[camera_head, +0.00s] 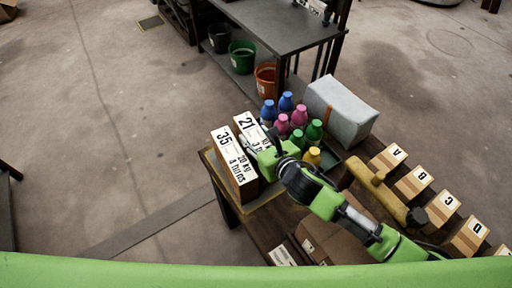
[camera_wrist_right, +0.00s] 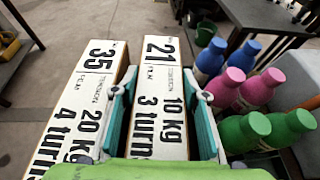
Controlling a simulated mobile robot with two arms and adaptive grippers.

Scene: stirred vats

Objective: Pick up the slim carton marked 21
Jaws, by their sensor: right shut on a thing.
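The slim carton marked 21 (camera_head: 246,124) stands upright at the table's left end, beside the carton marked 35 (camera_head: 224,143). In the right wrist view the carton marked 21 (camera_wrist_right: 160,85) has a white label reading 10 kg and 3 turns. The carton marked 35 (camera_wrist_right: 88,100) is just left of it, reading 20 kg and 4 turns. My right gripper (camera_head: 256,146) is shut on the carton marked 21; in the wrist view its teal fingers (camera_wrist_right: 160,118) lie on both sides of it. The left gripper is not in view.
Several blue, pink, green and yellow bottles (camera_head: 298,117) stand just right of the carton. A grey box (camera_head: 342,108) is behind them. A rear shelf holds buckets (camera_head: 242,56). Floor to the left is clear.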

